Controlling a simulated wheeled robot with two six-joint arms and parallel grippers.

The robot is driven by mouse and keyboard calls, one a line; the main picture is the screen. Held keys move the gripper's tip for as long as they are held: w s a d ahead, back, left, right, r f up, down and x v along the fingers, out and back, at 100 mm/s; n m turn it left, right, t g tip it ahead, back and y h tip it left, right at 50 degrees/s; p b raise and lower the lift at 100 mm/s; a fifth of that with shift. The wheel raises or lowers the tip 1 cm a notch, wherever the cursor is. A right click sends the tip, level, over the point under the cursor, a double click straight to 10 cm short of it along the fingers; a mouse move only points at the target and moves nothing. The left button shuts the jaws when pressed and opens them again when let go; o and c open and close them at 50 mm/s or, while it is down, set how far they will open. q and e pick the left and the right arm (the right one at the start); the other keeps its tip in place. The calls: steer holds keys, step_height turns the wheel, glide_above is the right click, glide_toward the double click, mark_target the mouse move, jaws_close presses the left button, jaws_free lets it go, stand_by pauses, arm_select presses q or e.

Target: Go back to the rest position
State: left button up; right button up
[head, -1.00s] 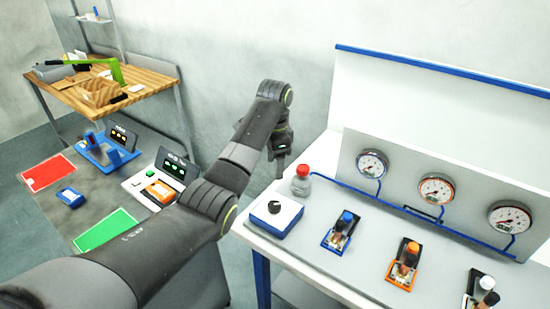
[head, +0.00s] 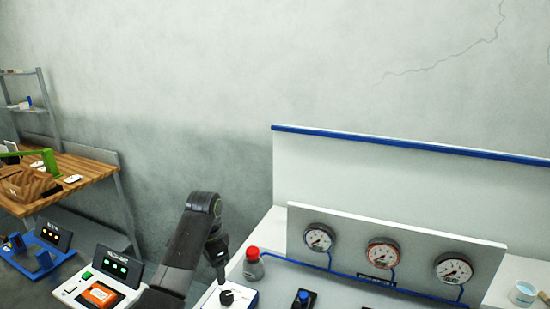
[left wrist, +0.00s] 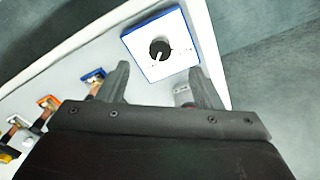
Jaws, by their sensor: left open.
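My left gripper (head: 221,274) hangs pointing down at the left end of the white bench, in the picture just above the black knob (head: 226,297) on a white box with blue edges. In the left wrist view the two fingers (left wrist: 158,80) are apart with nothing gripped between them. The knob (left wrist: 160,49) shows beyond the fingertips; I cannot tell the exact gap. My right gripper is in neither view.
Several gauges (head: 383,253) sit on a panel (head: 345,225) behind. A device with an orange part (head: 100,294) is at left. A cup (head: 523,293) stands at far right.

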arm_select(q)
steer(key=s+a+f+n+t, duration=0.1)
steer(key=s+a+f+n, duration=0.25)
steer(key=s+f, duration=0.5)
steer(key=s+a+f+n+t, duration=0.1)
steer(key=s+a+f+n, duration=0.1)
steer(key=s+a+f, duration=0.6)
steer(key=s+a+r+n+t+y, duration=0.1)
steer(key=s+r+n, duration=0.15)
steer(key=s, duration=1.05)
steer(key=s+r+n+y, duration=0.1)
steer(key=s+r+n, duration=0.15)
steer(key=s, duration=0.95)
step_height(320, 180, down, 32)
steer(key=a+g+b, duration=0.1)
steer(key=a+b, duration=0.1)
steer(key=b, duration=0.4)
steer(key=s+f+b, duration=0.2)
steer(key=s+f, duration=0.6)
steer(key=f, duration=0.2)
steer(key=s+d+f+g+h+b, duration=0.1)
steer(key=s+f+b, duration=0.1)
steer(key=s+f, duration=0.5)
step_height(320, 180, down, 3)
steer(key=shift+s+d+f+b, duration=0.1)
steer(key=shift+s+d+b, duration=0.15)
steer(key=shift+s+b, duration=0.15)
